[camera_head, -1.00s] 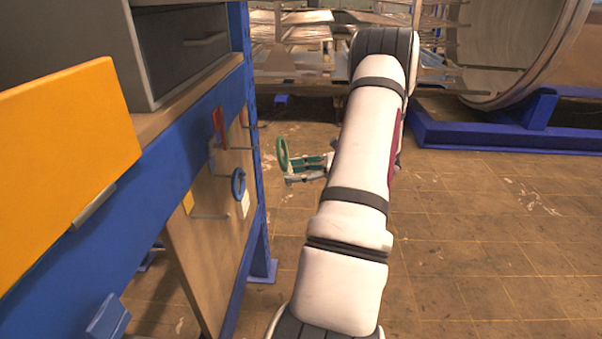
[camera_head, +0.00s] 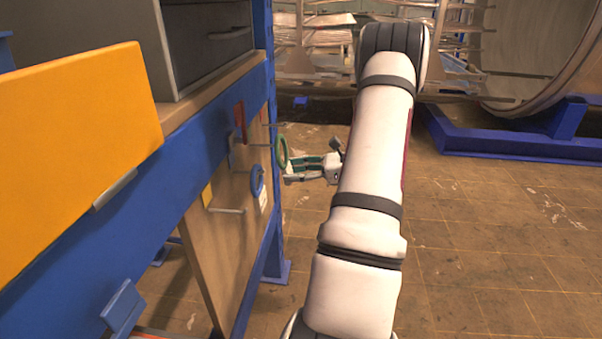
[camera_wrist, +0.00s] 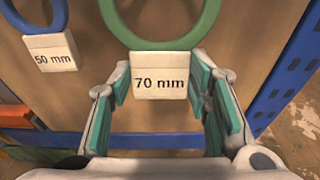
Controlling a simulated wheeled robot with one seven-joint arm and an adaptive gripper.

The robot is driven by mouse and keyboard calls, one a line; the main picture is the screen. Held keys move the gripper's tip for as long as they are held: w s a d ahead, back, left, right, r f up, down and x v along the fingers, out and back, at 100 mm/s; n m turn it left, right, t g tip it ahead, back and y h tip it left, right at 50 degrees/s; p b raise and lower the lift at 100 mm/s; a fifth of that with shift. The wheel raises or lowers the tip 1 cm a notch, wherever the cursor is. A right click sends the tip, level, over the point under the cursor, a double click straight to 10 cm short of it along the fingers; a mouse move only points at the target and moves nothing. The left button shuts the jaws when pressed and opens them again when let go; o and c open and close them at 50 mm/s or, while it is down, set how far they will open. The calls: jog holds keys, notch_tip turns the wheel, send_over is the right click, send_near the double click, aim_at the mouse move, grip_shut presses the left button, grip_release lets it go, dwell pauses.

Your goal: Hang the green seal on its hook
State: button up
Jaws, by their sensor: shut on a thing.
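The green seal (camera_head: 281,152) is a ring held upright, with a white "70 mm" tag (camera_wrist: 160,84) at its bottom edge. My gripper (camera_head: 293,167) is shut on this tag, one green-padded finger on each side. In the wrist view the ring (camera_wrist: 109,30) rises above the fingers and its top is cut off. A wooden board (camera_head: 238,255) with thin metal hooks faces the gripper. One hook (camera_head: 258,146) points toward the ring in the head view. I cannot tell whether it passes through the ring.
A blue ring (camera_head: 257,181) with a "50 mm" tag (camera_wrist: 54,54) hangs on the board, left of the green seal. An empty-looking hook (camera_head: 226,210) is lower down. A blue post (camera_head: 274,230) edges the board. Open floor (camera_head: 480,240) lies to the right.

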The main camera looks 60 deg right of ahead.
jog(key=shift+x, duration=0.75)
jog(key=shift+w+a+f, duration=0.2)
jog(key=shift+w+f, duration=0.15)
jog(key=shift+w, duration=0.1)
jog(key=o, duration=1.2)
jog(key=shift+o, duration=0.2)
jog(key=v, duration=1.2)
